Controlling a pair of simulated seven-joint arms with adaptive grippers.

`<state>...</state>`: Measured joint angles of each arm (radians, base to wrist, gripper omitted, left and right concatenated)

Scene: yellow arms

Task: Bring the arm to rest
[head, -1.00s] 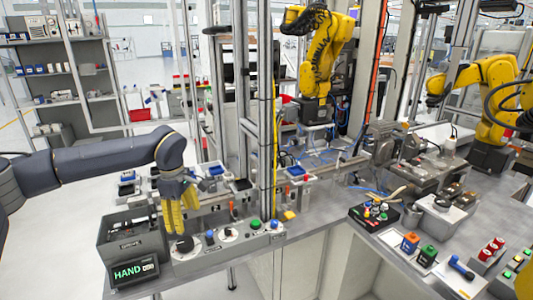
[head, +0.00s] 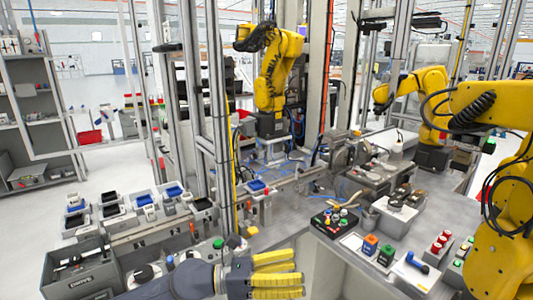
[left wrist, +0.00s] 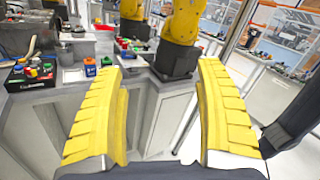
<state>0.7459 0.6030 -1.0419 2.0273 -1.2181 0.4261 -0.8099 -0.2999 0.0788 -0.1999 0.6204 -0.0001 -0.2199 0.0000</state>
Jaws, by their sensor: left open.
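My left gripper (head: 277,274) has yellow ribbed fingers and shows at the bottom middle of the head view, in front of the bench edge. Its dark arm comes in along the bottom from the left. In the left wrist view the two yellow fingers (left wrist: 162,110) stand wide apart with nothing between them. Beyond them are the grey bench fronts and the base of a yellow robot. My right gripper is not in view.
A grey bin (head: 75,270) stands at the lower left, with a row of small trays (head: 145,197) behind it. A black button box (head: 335,222) sits on the right bench. A yellow robot arm (head: 510,215) stands close at the right. Floor at the left is clear.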

